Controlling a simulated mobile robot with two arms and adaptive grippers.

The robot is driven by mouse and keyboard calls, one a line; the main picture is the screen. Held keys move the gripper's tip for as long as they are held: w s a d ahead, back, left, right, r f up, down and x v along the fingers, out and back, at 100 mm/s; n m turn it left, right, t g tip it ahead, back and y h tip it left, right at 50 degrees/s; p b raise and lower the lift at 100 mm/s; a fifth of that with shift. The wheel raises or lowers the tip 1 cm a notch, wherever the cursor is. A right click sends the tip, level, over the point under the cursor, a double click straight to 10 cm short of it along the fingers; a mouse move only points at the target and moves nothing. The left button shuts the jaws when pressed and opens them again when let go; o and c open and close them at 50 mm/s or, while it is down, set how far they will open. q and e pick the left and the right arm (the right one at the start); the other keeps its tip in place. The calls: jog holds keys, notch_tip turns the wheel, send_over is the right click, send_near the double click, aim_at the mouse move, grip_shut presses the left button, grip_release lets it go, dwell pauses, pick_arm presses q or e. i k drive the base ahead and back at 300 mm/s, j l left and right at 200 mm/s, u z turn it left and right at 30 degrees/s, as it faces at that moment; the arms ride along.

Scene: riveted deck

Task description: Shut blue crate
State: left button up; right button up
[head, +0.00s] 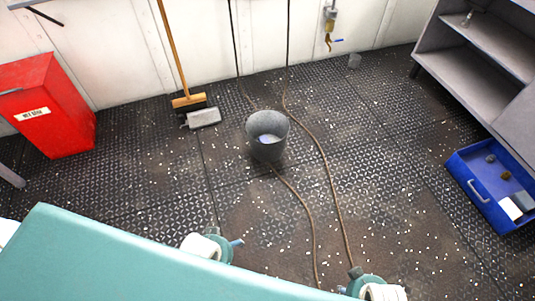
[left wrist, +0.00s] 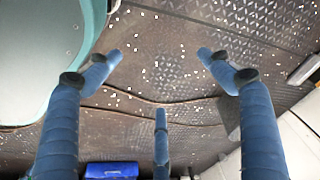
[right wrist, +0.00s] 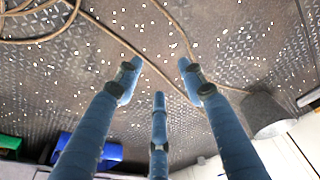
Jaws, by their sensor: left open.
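The blue crate (head: 468,185) sits low at the right of the head view, standing out from under the grey shelf unit, open at the top. A pale handle is on its near-left face. Small grey, brown and white items lie in it. A blue patch that looks like the crate shows at the bottom of the left wrist view (left wrist: 112,170) and of the right wrist view (right wrist: 108,153). My left gripper (left wrist: 160,52) is open and empty, apart from the crate. My right gripper (right wrist: 156,66) has its fingers spread and holds nothing, also apart from it.
A grey bucket (head: 267,136) stands mid-floor, with hoses (head: 318,150) running past it. A red bin (head: 55,105), a broom (head: 178,60) and a grey block (head: 204,118) are at the left. The grey shelf unit (head: 470,75) stands right. Floor left of the crate is mostly clear.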

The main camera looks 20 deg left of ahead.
aim_at(482, 181)
jog(key=z, duration=1.45)
jog(key=i+l+z, duration=0.3)
jog(key=i, duration=0.25)
jog(key=k+j, duration=0.05)
jog(key=j, duration=0.05)
